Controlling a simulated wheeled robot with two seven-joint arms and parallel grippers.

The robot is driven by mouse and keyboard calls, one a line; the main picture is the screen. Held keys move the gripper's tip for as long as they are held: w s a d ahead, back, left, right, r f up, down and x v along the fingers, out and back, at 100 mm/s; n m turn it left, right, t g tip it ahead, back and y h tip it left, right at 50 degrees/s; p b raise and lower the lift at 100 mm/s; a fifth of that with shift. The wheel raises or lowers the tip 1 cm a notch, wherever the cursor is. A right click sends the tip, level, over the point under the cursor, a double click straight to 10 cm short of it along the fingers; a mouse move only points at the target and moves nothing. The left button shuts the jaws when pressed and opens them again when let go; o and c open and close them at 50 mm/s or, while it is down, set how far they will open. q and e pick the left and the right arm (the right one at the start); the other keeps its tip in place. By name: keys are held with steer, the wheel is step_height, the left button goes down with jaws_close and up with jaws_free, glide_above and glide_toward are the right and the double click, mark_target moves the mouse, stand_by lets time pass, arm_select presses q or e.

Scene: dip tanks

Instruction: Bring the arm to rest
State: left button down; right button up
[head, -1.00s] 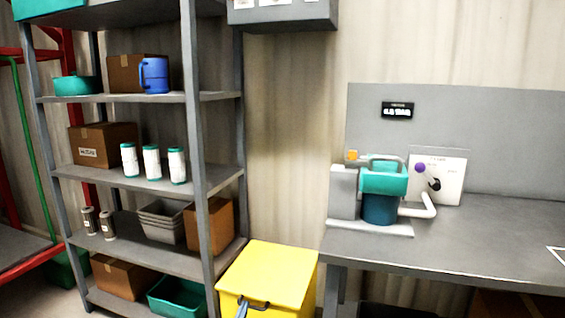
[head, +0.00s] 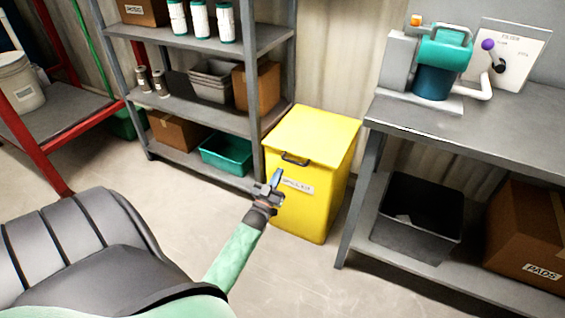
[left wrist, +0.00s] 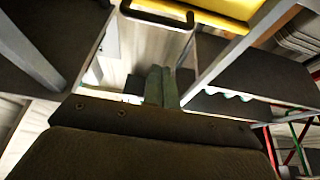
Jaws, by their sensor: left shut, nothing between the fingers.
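My left gripper (head: 275,182) is shut and empty. In the head view it is in front of the yellow spill kit bin (head: 312,150), whose black handle is just above it; I cannot tell the exact gap. My left arm (head: 238,252), in a pale green sleeve, reaches up from the lower edge. In the left wrist view the closed fingers (left wrist: 160,85) point away from the camera, with a dark bar handle (left wrist: 157,14) and a yellow edge at the top. My right gripper is not in view.
A grey shelf unit (head: 208,117) stands left of the bin. A grey workbench (head: 440,120) with a teal pump unit (head: 440,62) stands to the right, a black tub (head: 417,213) and cardboard box (head: 528,235) on its lower shelf. The floor in front is clear.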

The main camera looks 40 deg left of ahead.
arm_select(q)
steer(key=v, duration=0.2)
steer(key=shift+s+f, duration=0.25)
steer(key=shift+f, duration=0.05)
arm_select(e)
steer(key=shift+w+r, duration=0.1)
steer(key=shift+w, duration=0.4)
